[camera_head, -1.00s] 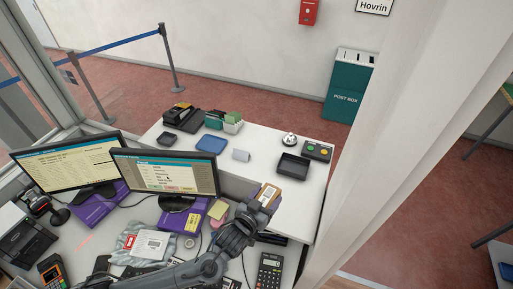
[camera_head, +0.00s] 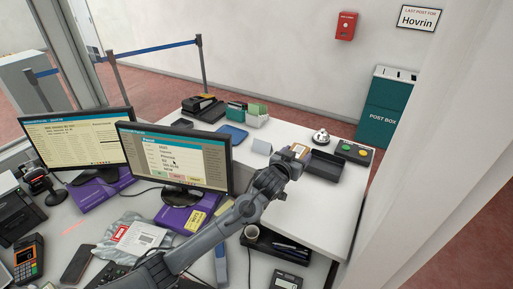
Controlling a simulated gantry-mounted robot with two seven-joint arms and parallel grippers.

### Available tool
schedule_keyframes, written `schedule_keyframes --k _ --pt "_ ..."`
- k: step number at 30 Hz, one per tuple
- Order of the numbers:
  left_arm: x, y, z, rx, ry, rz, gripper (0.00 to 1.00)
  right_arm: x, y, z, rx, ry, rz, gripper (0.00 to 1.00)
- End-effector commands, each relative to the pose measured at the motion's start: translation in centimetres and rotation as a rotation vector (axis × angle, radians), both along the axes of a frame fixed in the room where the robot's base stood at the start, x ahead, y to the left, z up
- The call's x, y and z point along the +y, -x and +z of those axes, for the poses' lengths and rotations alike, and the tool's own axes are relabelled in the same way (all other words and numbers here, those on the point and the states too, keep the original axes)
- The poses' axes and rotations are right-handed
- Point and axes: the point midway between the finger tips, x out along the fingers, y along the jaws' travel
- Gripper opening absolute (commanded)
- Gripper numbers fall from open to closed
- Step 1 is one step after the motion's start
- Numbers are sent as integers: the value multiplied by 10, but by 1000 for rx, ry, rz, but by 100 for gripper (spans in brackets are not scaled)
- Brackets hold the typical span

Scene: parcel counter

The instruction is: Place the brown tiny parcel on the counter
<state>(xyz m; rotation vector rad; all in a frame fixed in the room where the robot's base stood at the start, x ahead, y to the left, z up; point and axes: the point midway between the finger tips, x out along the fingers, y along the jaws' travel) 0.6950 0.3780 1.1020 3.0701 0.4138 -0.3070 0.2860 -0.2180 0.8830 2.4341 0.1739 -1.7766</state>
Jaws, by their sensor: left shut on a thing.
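The tiny brown parcel (camera_head: 299,151), with a pale label on its top, is in my left gripper (camera_head: 294,160). My left gripper is shut on it, and its fingers partly hide it. The gripper appears over the white raised counter (camera_head: 312,214), just left of the black tray. I cannot tell how high the parcel is above the counter top. My right gripper is not in view.
A black tray (camera_head: 326,166), a button box (camera_head: 354,152), a bell (camera_head: 320,136) and a small white card (camera_head: 262,147) surround the parcel. A monitor (camera_head: 175,160) stands left of my arm. The counter's front right part is clear.

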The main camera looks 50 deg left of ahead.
Motion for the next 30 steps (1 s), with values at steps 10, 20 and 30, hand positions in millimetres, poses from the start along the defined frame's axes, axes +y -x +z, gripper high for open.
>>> schedule_keyframes --k 10,20,30 --pt "18 -15 -8 -4 -7 22 31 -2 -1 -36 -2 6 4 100" --pt "62 -53 -42 -2 -7 27 31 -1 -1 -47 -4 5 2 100" --pt "99 -86 -71 -4 -6 25 31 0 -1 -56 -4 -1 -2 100"
